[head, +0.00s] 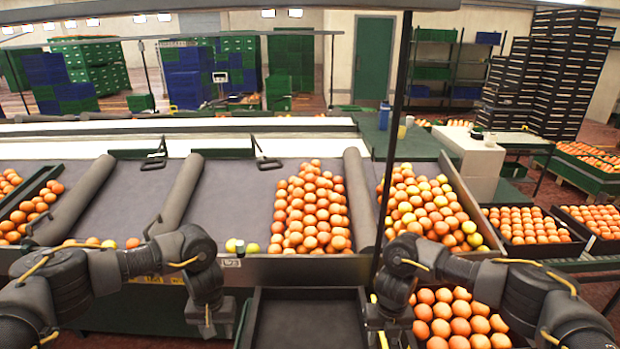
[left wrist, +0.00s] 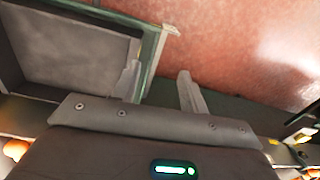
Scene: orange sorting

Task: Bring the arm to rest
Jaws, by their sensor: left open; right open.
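My left arm (head: 145,262) comes in from the left, its forearm bent down at the front of the sorting table. My left gripper (head: 208,328) hangs just left of an empty dark crate (head: 245,318). In the left wrist view the left gripper (left wrist: 160,88) has its two fingers apart with nothing between them, beside the edge of the crate (left wrist: 75,50). My right arm (head: 455,268) comes in from the right. My right gripper (head: 388,338) hangs at the right side of the empty crate, partly cut off by the lower picture edge. It looks empty.
The sorting table (head: 235,215) holds many oranges (head: 310,210) in lanes, with padded dividers (head: 180,195) between them. A crate of oranges (head: 455,320) stands right of the empty crate, under my right arm. A dark upright post (head: 393,130) rises in front. Reddish floor (left wrist: 235,50) shows below.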

